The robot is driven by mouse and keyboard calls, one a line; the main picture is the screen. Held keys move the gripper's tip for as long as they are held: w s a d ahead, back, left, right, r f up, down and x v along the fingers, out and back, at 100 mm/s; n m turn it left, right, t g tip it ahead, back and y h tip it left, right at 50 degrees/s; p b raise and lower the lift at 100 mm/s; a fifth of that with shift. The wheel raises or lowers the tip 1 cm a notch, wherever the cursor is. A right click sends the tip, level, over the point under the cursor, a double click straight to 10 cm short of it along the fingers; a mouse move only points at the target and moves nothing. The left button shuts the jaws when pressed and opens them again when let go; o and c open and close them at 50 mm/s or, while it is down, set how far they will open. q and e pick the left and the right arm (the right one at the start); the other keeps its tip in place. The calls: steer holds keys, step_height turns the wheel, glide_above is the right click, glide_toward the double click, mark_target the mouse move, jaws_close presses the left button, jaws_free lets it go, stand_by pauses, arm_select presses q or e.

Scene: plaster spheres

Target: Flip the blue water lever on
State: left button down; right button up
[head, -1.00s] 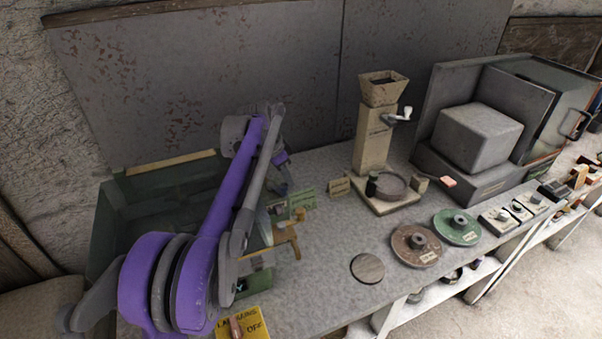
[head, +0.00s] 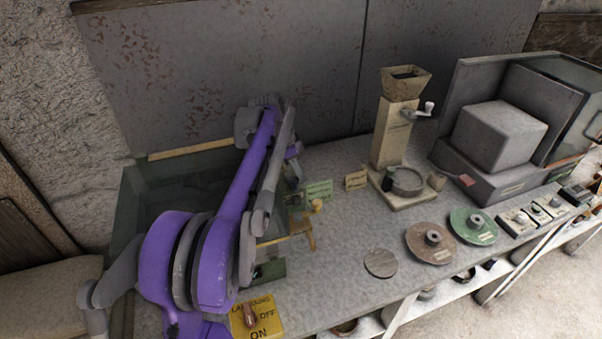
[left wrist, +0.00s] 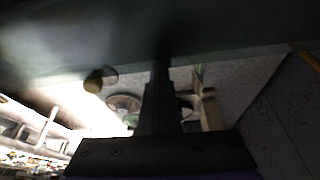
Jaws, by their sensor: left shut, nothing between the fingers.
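I cannot make out a blue lever in either view; my left arm covers part of the tank area. My left gripper (head: 297,178) is at the far end of the purple arm, low over the right side of the dark green tank (head: 128,215). In the left wrist view its dark fingers (left wrist: 160,82) are shut and empty, close under a dark surface. A wooden stand-like piece (head: 303,230) with a small yellowish knob (head: 317,206) is at the tank's right side, just below the gripper in the picture. My right gripper is not in view.
A yellow ON/OFF switch plate (head: 268,326) is at the front edge. Small signs (head: 319,190) stand behind the wooden piece. A grinder (head: 393,140), a brown disc (head: 430,243), a green disc (head: 473,226) and a grey box machine (head: 500,138) stand to the right.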

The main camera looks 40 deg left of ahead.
arm_select(q)
steer(key=shift+w, duration=0.1)
step_height(320, 180, up, 10)
steer(key=p, duration=0.1)
steer(key=shift+w+d+f, duration=0.2)
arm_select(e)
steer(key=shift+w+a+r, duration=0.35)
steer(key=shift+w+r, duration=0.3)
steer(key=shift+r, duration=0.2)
arm_select(q)
steer(key=shift+s, duration=0.1)
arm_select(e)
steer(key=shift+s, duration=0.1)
